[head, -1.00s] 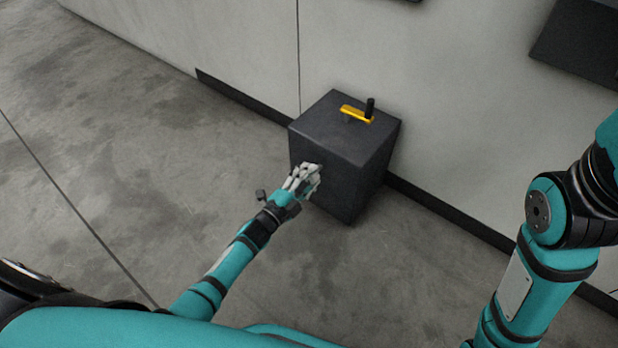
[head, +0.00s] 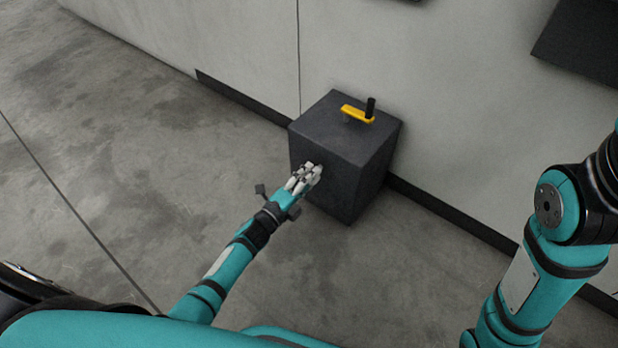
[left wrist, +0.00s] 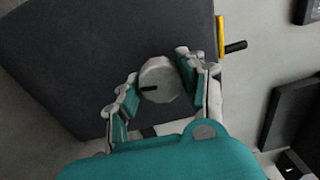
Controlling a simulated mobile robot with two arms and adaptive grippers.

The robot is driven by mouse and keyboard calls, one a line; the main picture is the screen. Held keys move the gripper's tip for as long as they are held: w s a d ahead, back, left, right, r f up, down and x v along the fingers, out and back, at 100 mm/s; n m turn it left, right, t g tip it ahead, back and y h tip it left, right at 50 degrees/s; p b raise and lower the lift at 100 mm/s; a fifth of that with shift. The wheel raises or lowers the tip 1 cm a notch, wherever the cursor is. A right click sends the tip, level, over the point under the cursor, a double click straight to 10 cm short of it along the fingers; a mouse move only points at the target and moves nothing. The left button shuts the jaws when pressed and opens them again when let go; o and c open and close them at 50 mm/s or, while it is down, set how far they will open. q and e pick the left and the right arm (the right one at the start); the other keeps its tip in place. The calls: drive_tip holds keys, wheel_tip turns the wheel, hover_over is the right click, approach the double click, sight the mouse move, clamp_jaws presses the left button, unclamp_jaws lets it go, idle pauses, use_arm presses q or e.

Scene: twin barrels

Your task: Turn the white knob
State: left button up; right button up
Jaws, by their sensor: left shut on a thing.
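The white knob (left wrist: 160,78) sits on a side face of the dark grey box (head: 345,195). In the left wrist view it is round and pale, with a short black mark pointing left. My left gripper (head: 305,178) is at that face in the head view and hides most of the knob. In the left wrist view its two fingers (left wrist: 157,72) are on either side of the knob and shut on it. My right arm shows at the right of the head view, but its gripper is out of frame.
A yellow crank (head: 357,114) with a black upright handle is on top of the box. The box stands on the floor close to a pale wall (head: 430,80) with a dark skirting strip. Dark panels are on the wall at upper right. The floor at left is clear.

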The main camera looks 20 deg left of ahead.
use_arm(q)
drive_tip(key=shift+f, duration=0.1)
drive_tip(key=o, duration=1.2)
drive_tip(key=v, duration=1.2)
